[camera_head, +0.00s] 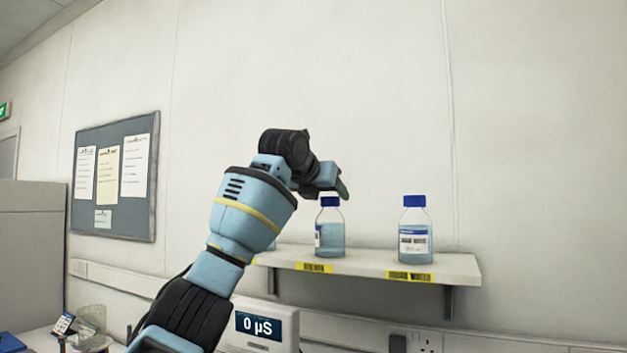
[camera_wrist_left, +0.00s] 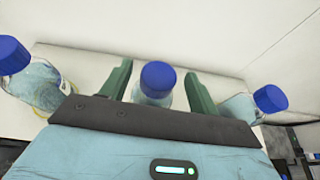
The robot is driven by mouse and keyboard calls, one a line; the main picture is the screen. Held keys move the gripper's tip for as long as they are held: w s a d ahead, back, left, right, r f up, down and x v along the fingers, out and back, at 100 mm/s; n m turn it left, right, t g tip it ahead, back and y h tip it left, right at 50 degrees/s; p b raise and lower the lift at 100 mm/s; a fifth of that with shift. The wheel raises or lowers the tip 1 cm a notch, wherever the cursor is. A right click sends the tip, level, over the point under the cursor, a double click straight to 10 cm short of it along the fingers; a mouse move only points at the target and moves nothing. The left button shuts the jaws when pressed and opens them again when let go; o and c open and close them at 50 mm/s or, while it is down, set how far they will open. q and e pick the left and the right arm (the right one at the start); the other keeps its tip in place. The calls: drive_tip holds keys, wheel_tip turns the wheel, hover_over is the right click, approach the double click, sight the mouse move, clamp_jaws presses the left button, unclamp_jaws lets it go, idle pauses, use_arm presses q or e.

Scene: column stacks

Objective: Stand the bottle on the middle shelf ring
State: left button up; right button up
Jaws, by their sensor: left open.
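A clear bottle with blue liquid and a blue cap (camera_head: 330,238) stands upright at the middle of the white wall shelf (camera_head: 455,267). My left gripper (camera_head: 341,188) is just above and beside its cap in the head view. In the left wrist view, its green fingers (camera_wrist_left: 160,78) are open, one on each side of the middle bottle's blue cap (camera_wrist_left: 158,76), with gaps. The fingers do not grip it. Whether a ring lies under this bottle is hidden. My right gripper is not in view.
A similar labelled bottle (camera_head: 414,242) stands on the shelf's right part. Another bottle (camera_head: 272,245) at the left is mostly behind my arm. Yellow labels (camera_head: 314,267) mark the shelf's front edge. A display reading 0 µS (camera_head: 258,325) is below.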

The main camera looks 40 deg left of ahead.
use_arm(q)
drive_tip(key=v, duration=0.8)
idle(0.4)
